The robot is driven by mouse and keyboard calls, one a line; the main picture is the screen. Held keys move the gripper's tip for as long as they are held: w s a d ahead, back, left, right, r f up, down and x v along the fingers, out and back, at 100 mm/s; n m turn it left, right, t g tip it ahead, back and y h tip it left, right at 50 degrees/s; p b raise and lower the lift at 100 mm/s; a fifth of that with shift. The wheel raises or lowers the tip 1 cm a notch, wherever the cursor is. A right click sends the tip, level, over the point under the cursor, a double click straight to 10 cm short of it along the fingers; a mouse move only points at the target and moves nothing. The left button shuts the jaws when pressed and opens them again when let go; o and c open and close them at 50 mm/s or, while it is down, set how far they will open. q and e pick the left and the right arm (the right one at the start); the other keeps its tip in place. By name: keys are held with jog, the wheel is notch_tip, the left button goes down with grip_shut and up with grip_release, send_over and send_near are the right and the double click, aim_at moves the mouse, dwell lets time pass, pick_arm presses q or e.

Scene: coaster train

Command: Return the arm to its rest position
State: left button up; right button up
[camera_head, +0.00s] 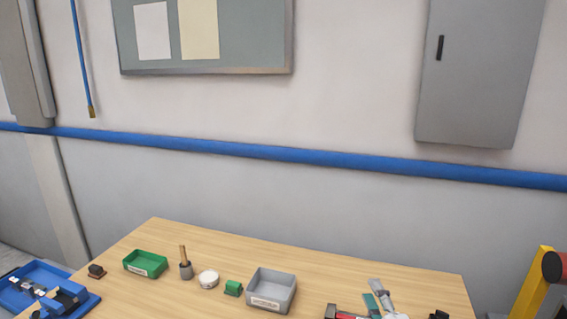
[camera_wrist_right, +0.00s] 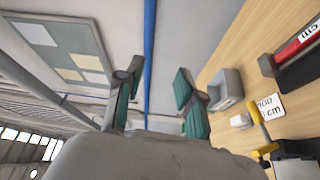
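My right gripper (camera_head: 374,291) shows at the bottom right of the head view, over the right part of the wooden table (camera_head: 430,285). In the right wrist view its two fingers with teal pads (camera_wrist_right: 160,75) stand apart with nothing between them. Behind the gap are the wall and the blue pipe (camera_wrist_right: 149,50). My left gripper is in neither view.
A blue tray (camera_head: 30,268) is at lower left. A yellow post (camera_head: 535,283) stands at right.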

jog(key=s+d+f+m+g+h, duration=0.35)
jog(key=s+f+m+g, duration=0.35)
jog(key=s+f+m, duration=0.55)
jog(key=s+a+f+m+g, duration=0.1)
jog(key=s+f+m+g, duration=0.2)
jog(key=s, duration=0.7)
jog(key=s+a+f+m+g, duration=0.1)
jog(key=s+a+f+g, duration=0.3)
jog(key=s, duration=0.6)
notch_tip(320, 180, down, 38)
jog(key=s+d+r+g+b, duration=0.1)
jog(key=s+d+g+b, duration=0.1)
jog(key=b, duration=1.1)
jog(key=s+d+f+b, duration=0.1)
jog(key=s+f+b, duration=0.3)
jog(key=s+f, duration=0.4)
jog(key=s+d+f+g+b, duration=0.1)
jog(key=s+f+b, duration=0.4)
jog(key=f, duration=1.2)
jog(key=s+d+n, duration=0.1)
jog(key=s, duration=0.2)
jog(key=shift+s+y, duration=0.15)
jog(key=shift+y, duration=0.2)
